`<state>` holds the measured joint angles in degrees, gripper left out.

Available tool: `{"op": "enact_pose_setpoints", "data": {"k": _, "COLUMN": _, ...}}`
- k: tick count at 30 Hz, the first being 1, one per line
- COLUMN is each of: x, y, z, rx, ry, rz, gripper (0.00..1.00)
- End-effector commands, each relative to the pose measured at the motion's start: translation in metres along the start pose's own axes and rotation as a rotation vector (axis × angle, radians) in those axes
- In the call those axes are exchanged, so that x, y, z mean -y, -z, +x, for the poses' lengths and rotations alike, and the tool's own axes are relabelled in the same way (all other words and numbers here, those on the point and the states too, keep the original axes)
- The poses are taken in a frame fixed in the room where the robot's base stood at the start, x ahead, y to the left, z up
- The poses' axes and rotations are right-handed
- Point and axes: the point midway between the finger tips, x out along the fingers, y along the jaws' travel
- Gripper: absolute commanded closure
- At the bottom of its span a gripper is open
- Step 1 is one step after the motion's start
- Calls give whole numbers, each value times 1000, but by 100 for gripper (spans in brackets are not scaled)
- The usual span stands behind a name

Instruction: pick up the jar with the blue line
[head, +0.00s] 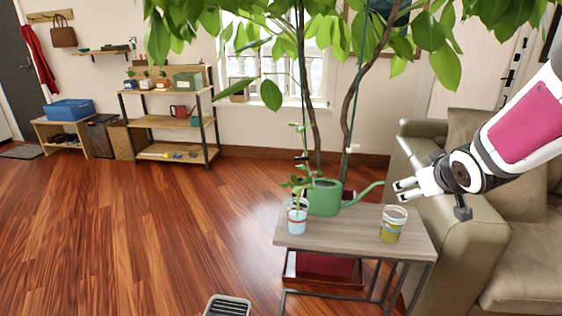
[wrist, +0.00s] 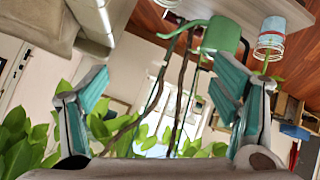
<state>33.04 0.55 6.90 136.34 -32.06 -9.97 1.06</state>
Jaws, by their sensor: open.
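A clear jar (head: 393,225) with a pale rim and olive-green contents stands upright near the right end of the small wooden table (head: 345,229). A thin bluish band seems to cross it, but it is small in the picture. My gripper (head: 399,189) is above the table near this jar, apart from it, with its fingers pointing left. In the wrist view my gripper (wrist: 165,95) is open, with nothing between its teal finger pads. A second container (head: 297,217), pale blue with a reddish band and holding a plant, stands at the table's left end; it also shows in the wrist view (wrist: 271,40).
A green watering can (head: 325,198) stands between the two containers, its spout reaching toward my gripper. A tall leafy plant (head: 307,95) rises behind the table. A beige sofa (head: 460,255) is close on the right. The wooden floor at left is clear.

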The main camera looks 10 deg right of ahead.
Motion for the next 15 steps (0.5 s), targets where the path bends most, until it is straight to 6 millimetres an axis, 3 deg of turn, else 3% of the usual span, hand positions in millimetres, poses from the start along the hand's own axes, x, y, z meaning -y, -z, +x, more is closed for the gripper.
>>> {"op": "enact_pose_setpoints", "data": {"k": 1, "x": -1, "y": -20, "z": 40, "rx": -26, "ry": 14, "rz": 2, "gripper": 19}}
{"op": "enact_pose_setpoints", "data": {"k": 6, "x": -4, "y": -58, "z": 125, "rx": -183, "ry": 87, "rz": 15, "gripper": 19}}
{"op": "enact_pose_setpoints", "data": {"k": 12, "x": 1, "y": -117, "z": 192, "rx": -406, "ry": 189, "rz": 105, "gripper": 19}}
{"op": "enact_pose_setpoints", "data": {"k": 15, "x": 3, "y": -142, "z": 208, "rx": -521, "ry": 227, "rz": 166, "gripper": 19}}
